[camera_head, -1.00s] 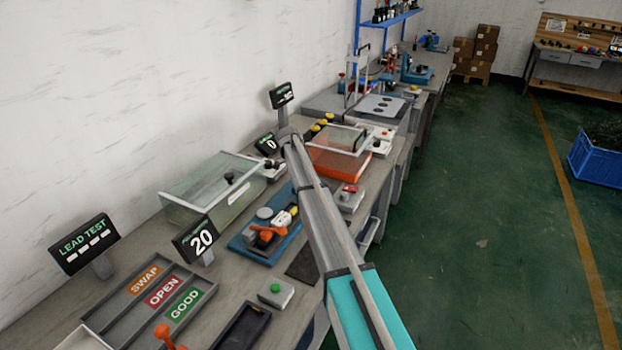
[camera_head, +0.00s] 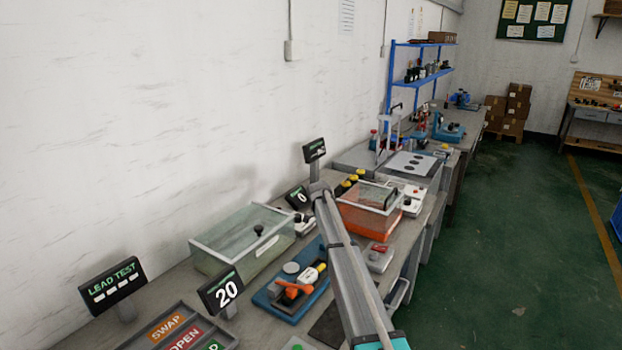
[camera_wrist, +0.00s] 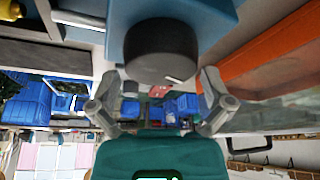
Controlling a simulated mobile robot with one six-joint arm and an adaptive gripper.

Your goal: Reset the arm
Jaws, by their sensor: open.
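My gripper (camera_wrist: 160,84) shows in the wrist view with its two grey fingers spread apart and nothing held between them. A dark round knob-like part (camera_wrist: 162,52) under a blue block (camera_wrist: 180,14) is close in front of the fingers; I cannot tell whether they touch it. In the head view my grey and teal arm reaches up from the bottom over the bench, and its fingers cannot be made out there.
The bench (camera_head: 262,322) holds a clear-lidded box (camera_head: 240,240), a blue fixture with orange clamp (camera_head: 290,288), an orange box with clear lid (camera_head: 368,215) and display signs (camera_head: 112,283). A wall is on the left. The green floor (camera_head: 500,260) at right is clear.

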